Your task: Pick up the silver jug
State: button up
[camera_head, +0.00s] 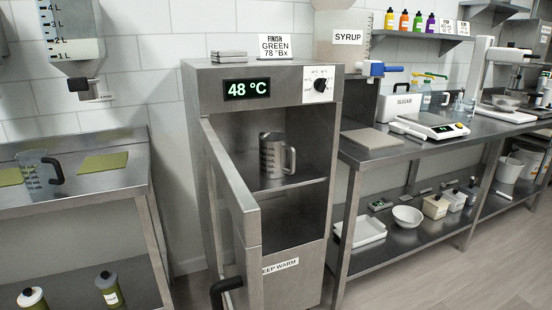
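The silver jug (273,156) stands upright on the shelf (290,181) inside the open keep-warm cabinet (196,88). It is a metal jug with dark markings on its side, and its handle (291,159) points to the right. The cabinet's door (231,187) stands swung open on the left, toward the camera, with a dark handle (226,285) low on it. The display on the cabinet reads 48 °C. My gripper is not in view.
The open door's edge stands left of the cabinet opening. A clear jug (36,173) with a dark handle stands on the left bench (100,188). The right bench (378,155) holds a scale (432,125) and a sugar container (400,105). Floor (470,275) shows clear at lower right.

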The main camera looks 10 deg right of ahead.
aim_at(274, 147)
jog(key=i+l+u, duration=0.1)
jog(key=l+u, duration=0.3)
jog(key=l, duration=1.15)
jog(key=k+l+u, duration=0.1)
jog(key=l+u, duration=0.35)
jog(key=l, duration=1.05)
jog(key=i+j, duration=0.15)
jog(key=i, duration=0.15)
jog(key=i+j, duration=0.1)
jog(key=i, duration=0.15)
jog(key=i+j, duration=0.65)
jog(key=i+u, duration=0.05)
